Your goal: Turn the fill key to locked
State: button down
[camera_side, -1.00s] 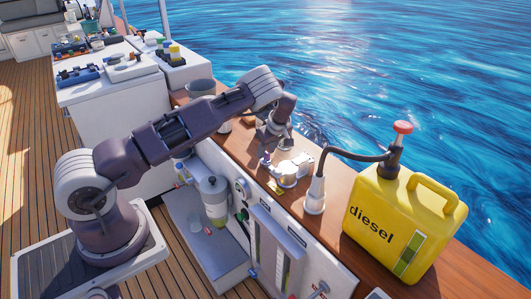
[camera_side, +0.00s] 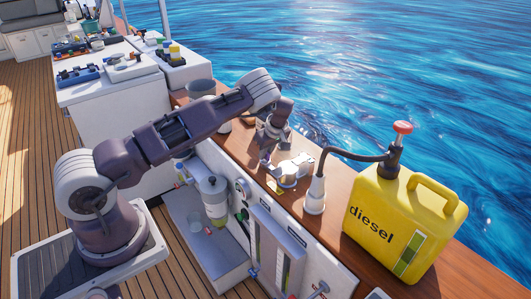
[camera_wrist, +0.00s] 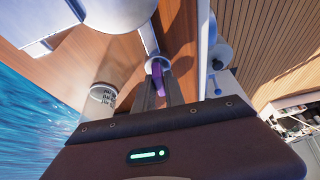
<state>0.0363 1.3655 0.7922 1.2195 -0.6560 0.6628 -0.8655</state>
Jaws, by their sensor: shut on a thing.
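A small purple key (camera_wrist: 161,78) stands in a round pale fitting (camera_wrist: 154,64) in the wrist view. My gripper (camera_wrist: 158,84) is shut on the purple key, with its fingers pointing down at the fitting. In the side view my gripper (camera_side: 266,158) is low over the wooden ledge, at the left end of the pale metal fittings (camera_side: 292,167). The fingers hide most of the key there, and I cannot read its lock position.
A yellow diesel can (camera_side: 405,225) with a pump and dark hose (camera_side: 345,152) stands on the ledge (camera_side: 332,217) at right. A grey pot (camera_side: 200,88) is behind my arm. Water lies beyond the ledge.

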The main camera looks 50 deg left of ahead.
jog(key=m+t, duration=0.1)
jog(key=m, duration=0.3)
jog(key=shift+m+t, duration=0.3)
jog(key=shift+t, duration=0.1)
jog(key=m+t+h, duration=0.1)
jog(key=m, duration=0.3)
jog(key=shift+m, duration=0.3)
jog(key=m+t+h, duration=0.1)
jog(key=m, duration=0.3)
jog(key=shift+h, duration=0.4)
jog(key=shift+m+t+h, duration=0.3)
jog(key=shift+m+h, duration=0.5)
jog(key=shift+m, duration=1.3)
